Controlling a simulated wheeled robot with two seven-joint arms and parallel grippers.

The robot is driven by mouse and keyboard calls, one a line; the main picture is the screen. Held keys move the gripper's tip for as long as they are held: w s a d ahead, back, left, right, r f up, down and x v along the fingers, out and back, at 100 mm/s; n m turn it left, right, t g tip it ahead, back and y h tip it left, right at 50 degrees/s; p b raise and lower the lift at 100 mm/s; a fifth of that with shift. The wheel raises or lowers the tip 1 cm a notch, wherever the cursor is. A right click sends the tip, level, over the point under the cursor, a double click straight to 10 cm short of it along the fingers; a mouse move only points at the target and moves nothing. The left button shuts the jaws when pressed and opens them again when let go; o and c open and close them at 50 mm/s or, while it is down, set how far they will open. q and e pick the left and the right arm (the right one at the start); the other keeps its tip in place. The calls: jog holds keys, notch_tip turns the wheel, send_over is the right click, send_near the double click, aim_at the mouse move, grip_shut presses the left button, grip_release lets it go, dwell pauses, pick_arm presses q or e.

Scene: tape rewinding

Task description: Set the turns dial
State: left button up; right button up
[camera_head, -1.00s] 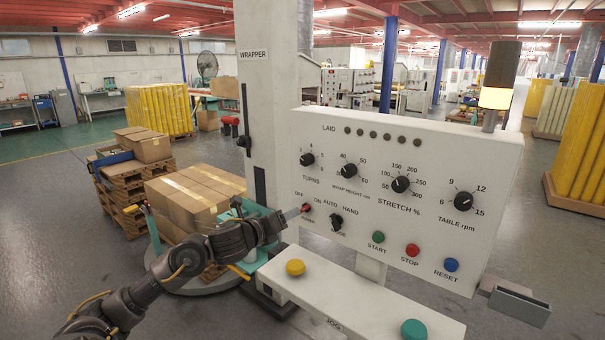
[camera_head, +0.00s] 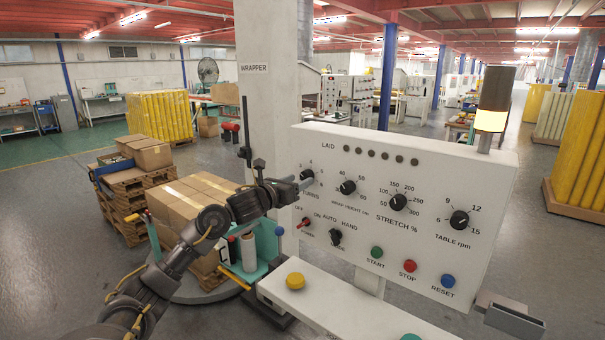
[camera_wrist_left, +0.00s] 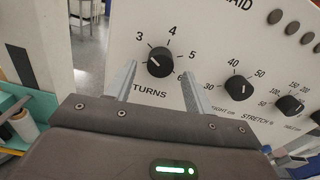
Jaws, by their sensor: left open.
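The turns dial (camera_head: 307,175) is a round black knob with a white pointer mark at the upper left of the white control panel (camera_head: 440,262). In the left wrist view the turns dial (camera_wrist_left: 160,63) lies between the fingers of my open left gripper (camera_wrist_left: 158,82), with the numbers 3 to 6 around it. My left gripper (camera_head: 298,182) is close to the dial in the head view and partly covers the TURNS label. Whether a finger touches the knob I cannot tell. My right gripper is not in view.
To the right are the wrap height knob (camera_head: 348,187), the stretch knob (camera_head: 399,202) and the table rpm knob (camera_head: 459,220). Below are the power switch (camera_head: 303,222), the mode knob (camera_head: 336,237) and the start (camera_head: 377,252), stop (camera_head: 409,266) and reset (camera_head: 447,281) buttons.

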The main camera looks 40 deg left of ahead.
aim_at(307, 176)
pick_arm(q)
jog(key=shift+w+p, duration=0.35)
jog(key=shift+w, duration=1.05)
jog(key=shift+c, duration=0.3)
jog(key=c, duration=0.9)
